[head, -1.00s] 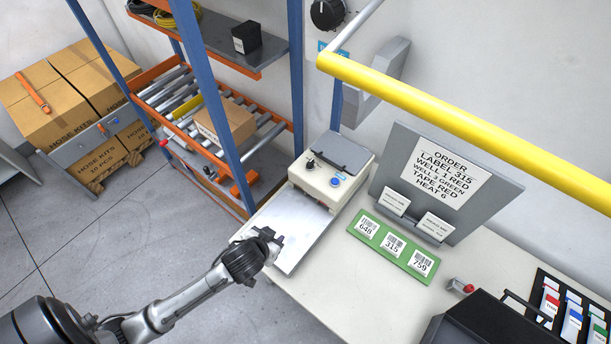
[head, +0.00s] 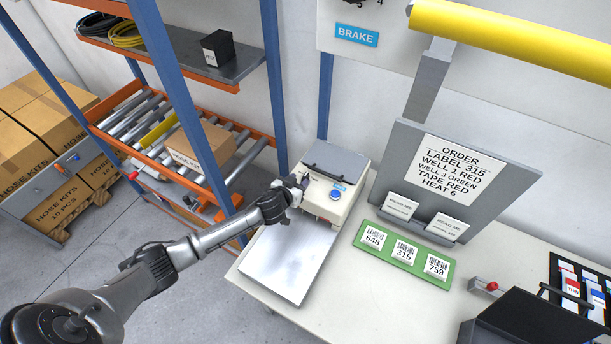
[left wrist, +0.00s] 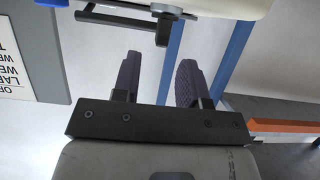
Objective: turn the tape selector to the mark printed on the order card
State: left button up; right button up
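The order card (head: 455,172) stands on a grey board and reads label 315, well 1 red, well 3 green, tape red, heat 6. The cream machine (head: 325,210) with a grey lid and blue button stands at the table's back left. My left gripper (head: 303,182) is at its front left corner and hides the dark knob there. In the left wrist view a dark knob with a pointer (left wrist: 164,24) shows just beyond the open, empty fingers (left wrist: 157,58), apart from them. Its colour marks cannot be read. My right gripper is not in view.
A pale metal plate (head: 285,262) lies in front of the machine. A green tray (head: 403,249) with labels 648, 315 and 759 is to its right. A blue-posted rack (head: 270,80) stands behind left. A yellow bar (head: 520,42) crosses the upper right.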

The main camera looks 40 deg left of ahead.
aim_at(305, 176)
pick_arm(q)
jog(key=shift+x, duration=2.8)
jog(key=shift+c, duration=0.4)
grip_shut()
